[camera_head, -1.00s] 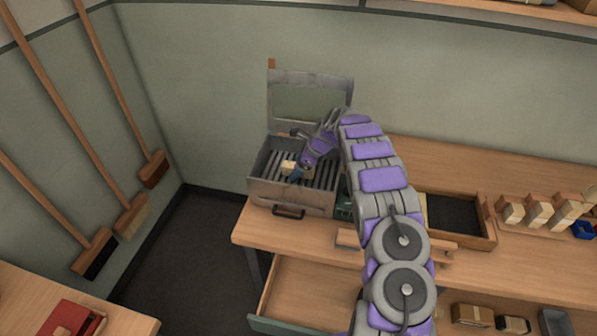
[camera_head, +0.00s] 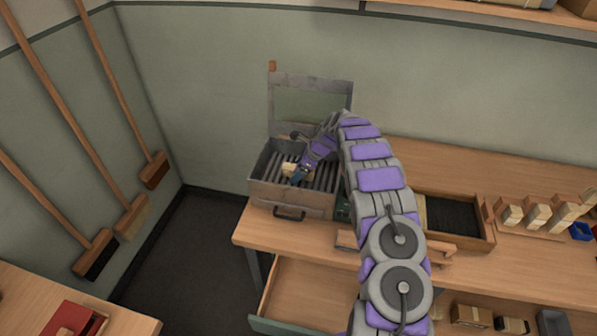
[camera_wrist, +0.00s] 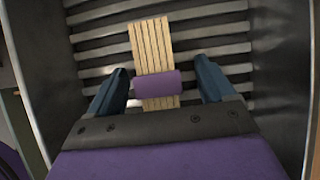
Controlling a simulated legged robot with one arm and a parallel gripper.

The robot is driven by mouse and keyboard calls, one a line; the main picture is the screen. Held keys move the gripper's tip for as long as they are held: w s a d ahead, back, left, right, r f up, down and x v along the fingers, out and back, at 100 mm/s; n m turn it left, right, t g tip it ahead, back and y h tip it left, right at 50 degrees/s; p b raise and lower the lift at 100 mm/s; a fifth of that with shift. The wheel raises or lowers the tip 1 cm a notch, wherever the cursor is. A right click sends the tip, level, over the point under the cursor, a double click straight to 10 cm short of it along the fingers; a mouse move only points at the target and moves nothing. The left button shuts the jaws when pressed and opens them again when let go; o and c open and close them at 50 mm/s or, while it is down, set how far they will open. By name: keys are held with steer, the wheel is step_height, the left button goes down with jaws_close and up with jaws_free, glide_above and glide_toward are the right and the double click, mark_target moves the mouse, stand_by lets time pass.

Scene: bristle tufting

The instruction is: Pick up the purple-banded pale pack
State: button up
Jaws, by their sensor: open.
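The purple-banded pale pack (camera_wrist: 150,47) lies on the slatted rack inside the open metal box. It is a bundle of pale strips with a purple band around its lower part in the wrist view. My gripper (camera_wrist: 167,88) is open, with one blue finger on each side of the band and a gap at both sides. In the head view my gripper (camera_head: 298,176) reaches down into the metal box (camera_head: 292,198), beside the pale pack (camera_head: 288,167). The far end of the pack shows clear of the fingers; the contact between pack and rack is partly hidden.
The box's lid (camera_head: 310,103) stands open at the back. Its dark side walls rise close to both sides of my gripper. A tray with dark contents (camera_head: 453,216) and several brush blocks (camera_head: 537,215) are on the bench at right. An open drawer (camera_head: 310,290) juts out below.

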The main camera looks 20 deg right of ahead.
steer(key=shift+c, duration=0.2)
steer(key=shift+f, duration=0.1)
steer(key=c, duration=1)
steer(key=shift+b, duration=0.5)
steer(key=shift+c, duration=0.2)
